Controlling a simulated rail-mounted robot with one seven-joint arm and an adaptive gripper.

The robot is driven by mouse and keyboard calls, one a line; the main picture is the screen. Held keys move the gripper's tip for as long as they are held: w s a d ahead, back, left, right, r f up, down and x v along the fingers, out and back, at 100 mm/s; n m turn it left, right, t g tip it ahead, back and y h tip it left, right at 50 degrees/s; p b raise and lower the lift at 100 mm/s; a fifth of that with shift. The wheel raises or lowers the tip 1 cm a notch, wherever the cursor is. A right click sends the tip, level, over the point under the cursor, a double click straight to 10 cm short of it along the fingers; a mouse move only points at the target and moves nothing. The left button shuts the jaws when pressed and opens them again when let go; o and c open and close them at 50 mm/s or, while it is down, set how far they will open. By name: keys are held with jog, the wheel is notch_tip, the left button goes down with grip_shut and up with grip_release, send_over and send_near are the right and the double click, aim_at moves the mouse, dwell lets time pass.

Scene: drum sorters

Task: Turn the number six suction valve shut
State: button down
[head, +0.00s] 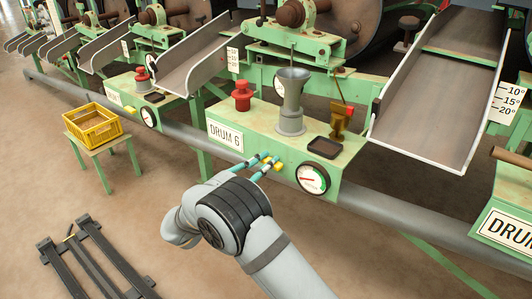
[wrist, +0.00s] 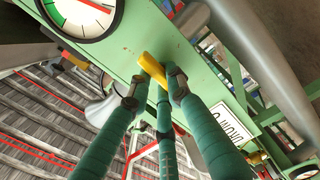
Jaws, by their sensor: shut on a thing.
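The DRUM 6 box is a green cabinet (head: 262,142) in the middle of the head view, with a white DRUM 6 sign (head: 225,135). The yellow suction valve handle (head: 277,167) is on its front face, between the sign and a round gauge (head: 313,180). My gripper (head: 264,162) is at the handle, its teal fingers reaching up to the front face. In the wrist view the yellow handle (wrist: 152,68) lies between the dark fingertips (wrist: 156,87) and my gripper is shut on it. The fingertips hide part of the handle, and the valve body is hidden.
On the box top stand a red knob (head: 242,95), a grey funnel (head: 292,100), a brass-coloured fitting (head: 341,120) and a black tray (head: 324,148). A grey pipe (head: 405,213) runs below. A yellow crate (head: 93,126) sits on a green table at left. The floor between is clear.

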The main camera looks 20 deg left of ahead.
dwell(0.3)
jog(key=c, duration=1.6)
grip_release()
jog(key=v, duration=1.2)
jog(key=shift+s, duration=0.1)
jog(key=shift+d, duration=0.1)
